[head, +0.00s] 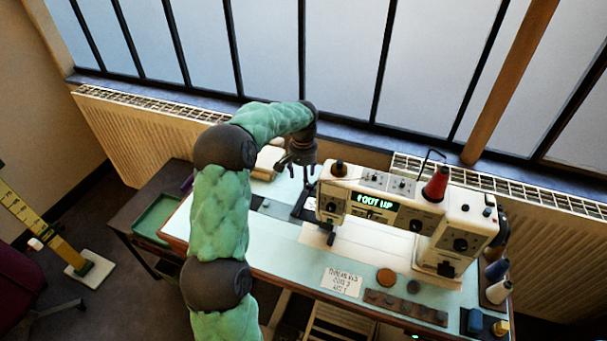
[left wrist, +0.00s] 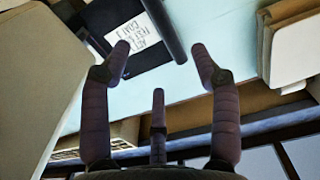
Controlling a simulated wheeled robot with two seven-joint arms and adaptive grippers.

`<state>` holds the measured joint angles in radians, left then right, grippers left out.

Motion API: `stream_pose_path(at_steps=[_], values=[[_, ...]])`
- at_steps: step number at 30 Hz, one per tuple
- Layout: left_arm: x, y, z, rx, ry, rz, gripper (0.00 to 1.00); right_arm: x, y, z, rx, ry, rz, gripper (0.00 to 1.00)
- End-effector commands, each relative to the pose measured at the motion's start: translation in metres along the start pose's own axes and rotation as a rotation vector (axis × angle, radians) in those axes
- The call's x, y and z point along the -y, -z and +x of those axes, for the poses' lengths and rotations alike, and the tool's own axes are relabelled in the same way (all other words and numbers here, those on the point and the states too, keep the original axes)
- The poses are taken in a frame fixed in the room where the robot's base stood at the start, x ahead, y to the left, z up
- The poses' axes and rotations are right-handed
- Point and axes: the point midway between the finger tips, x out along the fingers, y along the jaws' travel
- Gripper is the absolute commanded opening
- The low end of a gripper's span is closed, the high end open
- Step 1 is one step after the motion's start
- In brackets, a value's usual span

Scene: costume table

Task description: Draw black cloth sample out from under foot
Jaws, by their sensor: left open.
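The black cloth sample (left wrist: 112,22) lies flat on the pale table in the left wrist view, with a white handwritten label on it. In the head view its dark shape (head: 300,208) shows at the left end of the sewing machine (head: 400,215). The machine's display reads "FOOT UP". The presser foot (head: 331,237) is a small dark part below the machine head; whether the cloth lies under it is hidden. My left gripper (head: 301,174) is open and empty above the table, close to the cloth. Its fingers (left wrist: 160,50) show spread in the left wrist view. My right gripper is out of view.
A red thread cone (head: 436,184) stands on the machine. A paper note (head: 342,281), round discs (head: 386,276) and a dark strip (head: 405,307) lie at the front. A cream stack (head: 268,160) is behind my arm. A radiator and windows are behind the table.

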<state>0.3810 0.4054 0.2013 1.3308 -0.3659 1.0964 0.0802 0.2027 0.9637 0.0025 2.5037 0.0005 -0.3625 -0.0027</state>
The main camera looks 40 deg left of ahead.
Motion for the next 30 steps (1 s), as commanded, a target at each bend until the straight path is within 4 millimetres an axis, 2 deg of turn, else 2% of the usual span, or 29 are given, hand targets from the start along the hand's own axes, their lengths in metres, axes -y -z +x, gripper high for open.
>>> stream_pose_path(at_steps=[12, 18, 24, 30], values=[[0.0, -0.001, 0.068, 0.004, 0.0, 0.001, 0.62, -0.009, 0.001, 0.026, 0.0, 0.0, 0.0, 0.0], [0.0, -0.001, 0.092, 0.003, 0.0, -0.001, 0.62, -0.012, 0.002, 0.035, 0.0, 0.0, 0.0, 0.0], [0.0, -0.001, 0.103, 0.001, 0.0, -0.001, 0.62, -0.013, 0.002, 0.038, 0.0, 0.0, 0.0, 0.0], [0.0, -0.001, 0.104, 0.001, 0.0, 0.0, 0.62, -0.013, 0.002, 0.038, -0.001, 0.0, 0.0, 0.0]])
